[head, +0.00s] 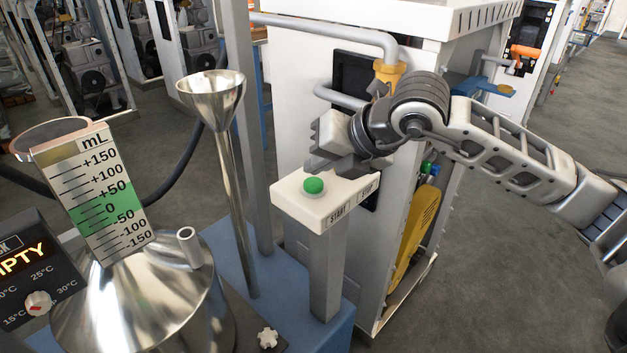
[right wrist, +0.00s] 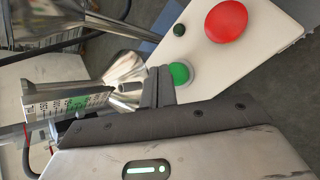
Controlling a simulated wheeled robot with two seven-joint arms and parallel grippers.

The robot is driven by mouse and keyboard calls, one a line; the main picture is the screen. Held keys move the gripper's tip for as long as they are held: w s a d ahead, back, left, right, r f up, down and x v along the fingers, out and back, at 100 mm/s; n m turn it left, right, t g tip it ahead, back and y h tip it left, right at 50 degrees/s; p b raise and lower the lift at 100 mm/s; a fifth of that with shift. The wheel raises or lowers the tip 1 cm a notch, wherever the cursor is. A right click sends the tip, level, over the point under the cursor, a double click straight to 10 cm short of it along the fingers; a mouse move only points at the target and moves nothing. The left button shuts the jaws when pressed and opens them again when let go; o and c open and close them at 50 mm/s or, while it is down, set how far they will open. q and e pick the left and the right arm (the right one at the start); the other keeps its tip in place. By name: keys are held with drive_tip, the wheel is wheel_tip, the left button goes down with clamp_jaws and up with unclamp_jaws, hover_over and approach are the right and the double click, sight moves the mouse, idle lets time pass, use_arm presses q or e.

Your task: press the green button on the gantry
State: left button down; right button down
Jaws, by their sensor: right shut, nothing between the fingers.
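The green button (head: 314,185) sits on the left end of a white control box (head: 292,205) on a grey post. The box front reads START and STOP. The button also shows in the right wrist view (right wrist: 181,72), just right of the fingertips. My right gripper (head: 322,166) is shut and empty, right behind and slightly above the button in the head view. In the right wrist view its closed fingers (right wrist: 159,72) are beside the button; I cannot tell whether they touch it. My left gripper is not in view.
A scale plate marked mL (head: 93,195) and a steel vessel (head: 150,300) are at lower left.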

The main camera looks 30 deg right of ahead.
sight(320, 185)
drive_tip(key=shift+f, duration=0.1)
idle(0.7)
drive_tip(key=shift+f+b, duration=0.35)
drive_tip(key=shift+b, duration=0.3)
drive_tip(key=shift+f+b, duration=0.5)
drive_tip(key=shift+b, duration=0.1)
idle(0.5)
drive_tip(key=shift+r, duration=0.1)
drive_tip(key=shift+r+p, duration=0.5)
drive_tip(key=shift+r, duration=0.3)
drive_tip(key=shift+r+p, duration=1.7)
drive_tip(key=shift+r, duration=0.85)
drive_tip(key=shift+s+f, duration=0.1)
